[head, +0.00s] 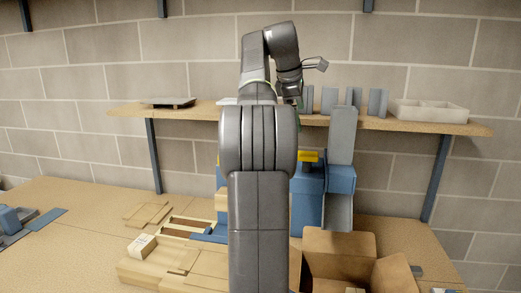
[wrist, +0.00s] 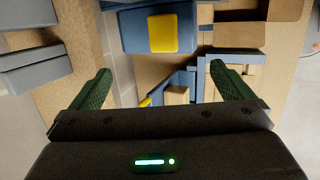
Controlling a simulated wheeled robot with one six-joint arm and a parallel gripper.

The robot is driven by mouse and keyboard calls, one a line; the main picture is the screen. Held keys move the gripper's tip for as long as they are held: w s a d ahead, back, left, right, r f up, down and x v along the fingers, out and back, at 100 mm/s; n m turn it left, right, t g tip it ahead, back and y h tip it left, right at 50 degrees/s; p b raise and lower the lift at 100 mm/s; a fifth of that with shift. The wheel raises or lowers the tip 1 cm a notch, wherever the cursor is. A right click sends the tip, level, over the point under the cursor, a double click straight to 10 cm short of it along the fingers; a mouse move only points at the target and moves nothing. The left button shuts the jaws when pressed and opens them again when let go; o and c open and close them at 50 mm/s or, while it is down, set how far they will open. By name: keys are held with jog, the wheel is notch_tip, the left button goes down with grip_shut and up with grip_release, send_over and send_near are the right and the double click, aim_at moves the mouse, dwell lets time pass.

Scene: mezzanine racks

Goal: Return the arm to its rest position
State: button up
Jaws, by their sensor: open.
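My arm (head: 258,190) rises through the middle of the head view, bends at the elbow and reaches up to the height of the wall shelf, with its wrist curving down over the shelf's front. In the wrist view my gripper (wrist: 162,88) shows two green fingers spread wide apart with nothing held between them. Beyond the fingers are a blue box with a yellow patch (wrist: 163,33) and a small tan block (wrist: 177,95) among blue parts. In the head view the fingertips are hard to make out, and the arm hides part of the bench.
The wall shelf (head: 190,113) carries grey upright blocks (head: 378,102), a white tray (head: 428,112) and a flat dark item (head: 168,102). On the bench (head: 75,205) stand an open cardboard box (head: 340,245), a blue box (head: 340,180) and wooden pieces (head: 150,272). The bench's left middle is mostly clear.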

jog(key=x, duration=0.6)
jog(key=v, duration=0.6)
